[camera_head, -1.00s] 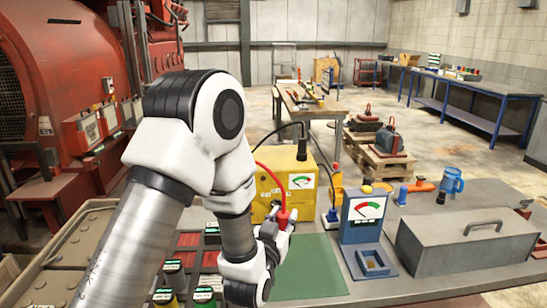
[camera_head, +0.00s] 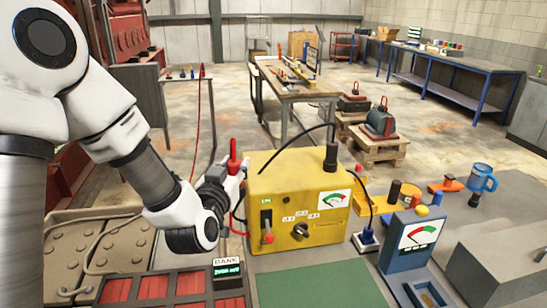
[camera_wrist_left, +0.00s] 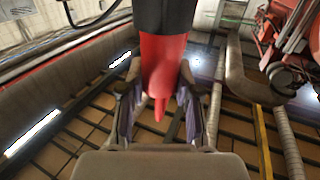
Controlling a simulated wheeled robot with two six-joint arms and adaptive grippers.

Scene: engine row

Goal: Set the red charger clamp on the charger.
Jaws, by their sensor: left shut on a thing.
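The yellow charger (camera_head: 262,182) stands on the bench in the middle of the head view, with a dial, a lever and a knob on its front. My left gripper (camera_head: 236,172) is at the charger's left upper corner, shut on the red charger clamp (camera_head: 233,152), which stands roughly upright. In the left wrist view the red clamp (camera_wrist_left: 165,65) sits between the fingers of the gripper (camera_wrist_left: 158,108). A red cable shows between gripper and charger. A black clamp (camera_head: 331,156) stands at the charger's top right. Whether the red clamp touches the charger is not clear. My right gripper is not in view.
A battery bank (camera_head: 226,268) with a lit display lies front left. A blue meter (camera_head: 405,250) stands right of the green mat (camera_head: 318,288), near a grey toolbox (camera_head: 505,258). The mat is clear.

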